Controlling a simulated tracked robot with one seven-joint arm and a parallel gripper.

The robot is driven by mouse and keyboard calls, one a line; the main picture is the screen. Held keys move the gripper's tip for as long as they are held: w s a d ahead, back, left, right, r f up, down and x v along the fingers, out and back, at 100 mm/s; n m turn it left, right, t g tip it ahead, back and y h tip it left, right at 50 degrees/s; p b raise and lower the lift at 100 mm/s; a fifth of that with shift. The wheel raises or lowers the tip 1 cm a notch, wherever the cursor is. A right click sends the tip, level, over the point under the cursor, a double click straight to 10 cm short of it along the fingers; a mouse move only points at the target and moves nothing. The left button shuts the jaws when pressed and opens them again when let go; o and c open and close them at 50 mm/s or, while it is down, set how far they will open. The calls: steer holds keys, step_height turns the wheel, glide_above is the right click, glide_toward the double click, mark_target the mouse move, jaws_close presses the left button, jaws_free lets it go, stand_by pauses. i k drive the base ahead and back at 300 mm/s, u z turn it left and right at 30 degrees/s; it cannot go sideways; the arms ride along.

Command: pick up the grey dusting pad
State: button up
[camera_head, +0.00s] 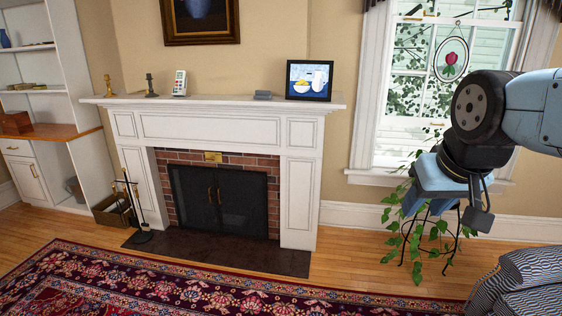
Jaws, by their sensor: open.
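A small grey block-like pad (263,95) lies on the white mantel shelf (220,101), right of the middle and left of a framed picture. It looks like the dusting pad. My gripper (470,207) hangs from my arm at the right side, in front of the window and the plant. It is open, and I see nothing held in it. It is well to the right of the pad and apart from the mantel. Part of the gripper is hidden by my wrist.
Fire tools (137,205) stand by the hearth. A leafy plant (425,237) is behind my gripper. A striped seat (525,283) is at lower right. The rug (190,285) is clear.

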mark_target(262, 95)
steer(key=u, duration=0.15)
steer(key=i, duration=2.9)
steer(key=u, duration=0.2)
